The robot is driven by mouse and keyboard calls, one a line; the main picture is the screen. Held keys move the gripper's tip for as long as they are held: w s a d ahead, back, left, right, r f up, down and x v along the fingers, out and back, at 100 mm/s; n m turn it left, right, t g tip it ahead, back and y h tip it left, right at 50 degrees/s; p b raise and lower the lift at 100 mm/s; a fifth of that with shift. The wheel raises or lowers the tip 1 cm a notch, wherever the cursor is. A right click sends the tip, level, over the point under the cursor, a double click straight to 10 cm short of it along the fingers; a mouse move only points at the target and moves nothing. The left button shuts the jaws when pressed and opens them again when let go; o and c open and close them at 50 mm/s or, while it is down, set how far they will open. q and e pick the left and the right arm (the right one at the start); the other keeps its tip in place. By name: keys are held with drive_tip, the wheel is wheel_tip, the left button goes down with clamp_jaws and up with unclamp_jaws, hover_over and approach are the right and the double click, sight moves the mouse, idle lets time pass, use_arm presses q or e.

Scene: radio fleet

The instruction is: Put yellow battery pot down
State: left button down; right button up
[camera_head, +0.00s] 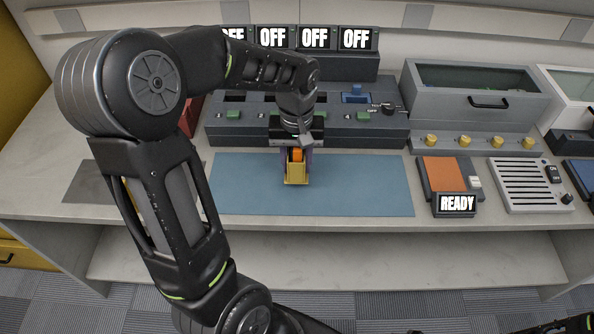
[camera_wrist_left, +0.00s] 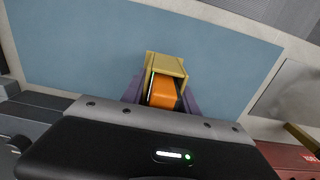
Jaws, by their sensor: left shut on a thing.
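The yellow battery pot (camera_head: 295,179) is at the blue mat (camera_head: 355,185), near the mat's middle. In the left wrist view the pot (camera_wrist_left: 168,63) shows a yellow end and an orange part, with the mat (camera_wrist_left: 90,45) behind it. My left gripper (camera_head: 296,156) points down over the pot. Its purple-grey fingers (camera_wrist_left: 160,95) stand on both sides of the orange part and are shut on the pot. Whether the pot's underside touches the mat cannot be told. My right gripper is not clearly in view; only a dark part shows at the bottom right corner.
Behind the mat stands a grey charger unit (camera_head: 390,135) with green buttons and several OFF displays (camera_head: 314,38). To the right are an orange pad with a READY display (camera_head: 457,204), a lidded grey box (camera_head: 475,95) and a slotted white device (camera_head: 525,182). The mat's right half is clear.

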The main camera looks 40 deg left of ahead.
sight(297, 173)
use_arm(q)
drive_tip(key=shift+f, duration=1.85)
drive_tip(key=shift+f, duration=0.1)
drive_tip(key=c, duration=0.9)
unclamp_jaws()
wheel_tip(297, 173, up, 12)
drive_tip(key=shift+r, duration=0.15)
